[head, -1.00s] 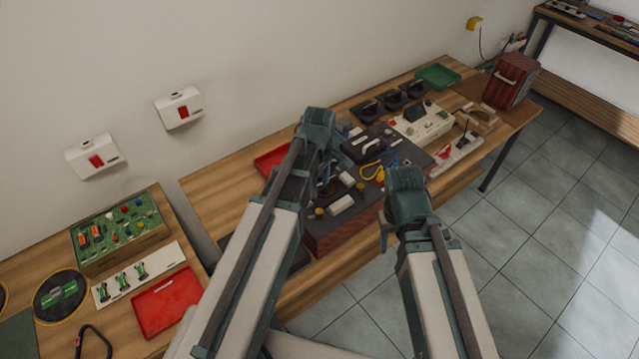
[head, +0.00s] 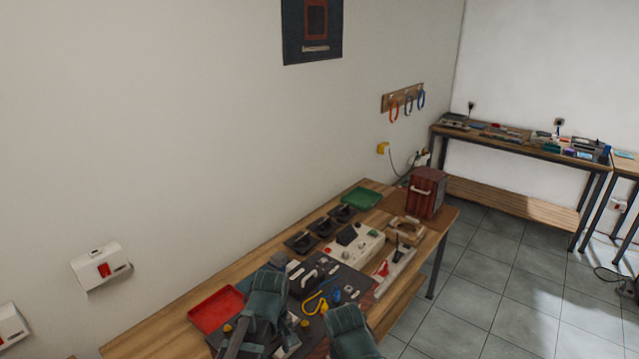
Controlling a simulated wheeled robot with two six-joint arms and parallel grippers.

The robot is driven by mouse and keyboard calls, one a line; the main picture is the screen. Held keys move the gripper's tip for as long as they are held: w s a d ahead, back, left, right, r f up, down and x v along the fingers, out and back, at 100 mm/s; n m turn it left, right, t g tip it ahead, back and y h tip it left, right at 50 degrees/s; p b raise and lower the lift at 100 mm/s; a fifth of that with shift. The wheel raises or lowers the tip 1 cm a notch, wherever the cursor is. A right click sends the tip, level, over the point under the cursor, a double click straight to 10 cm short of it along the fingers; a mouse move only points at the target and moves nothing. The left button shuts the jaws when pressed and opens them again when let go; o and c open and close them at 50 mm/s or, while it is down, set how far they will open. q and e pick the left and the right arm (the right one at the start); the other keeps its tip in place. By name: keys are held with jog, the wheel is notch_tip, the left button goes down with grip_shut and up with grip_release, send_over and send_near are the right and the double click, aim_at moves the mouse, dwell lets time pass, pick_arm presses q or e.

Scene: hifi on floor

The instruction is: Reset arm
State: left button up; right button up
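My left gripper (head: 266,297) shows at the bottom of the head view, over the near part of the workbench (head: 165,338). My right gripper (head: 350,330) is to its right, at the bench's front edge. I see both from behind, so their fingertips are hidden, and I cannot tell whether they are open or shut or hold anything. A dark panel (head: 352,279) with a black handle and a yellow looped piece (head: 315,303) lies just beyond them, partly covered by the grippers.
A red tray (head: 216,310), black units (head: 322,227), a white device (head: 352,245), a green tray (head: 361,199) and a dark red box (head: 427,192) stand on the bench. Open tiled floor (head: 500,275) lies to the right. Another bench (head: 530,155) stands at the far wall.

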pick_arm(q)
jog(key=s+d+f+m+b, duration=0.5)
jog(key=s+m, duration=0.4)
jog(key=m, duration=0.3)
jog(key=shift+d+f+y, duration=0.4)
jog(key=shift+d+f, duration=0.05)
jog(key=shift+f, duration=0.35)
pick_arm(e)
notch_tip(320, 180, down, 7)
jog(key=shift+r, duration=0.15)
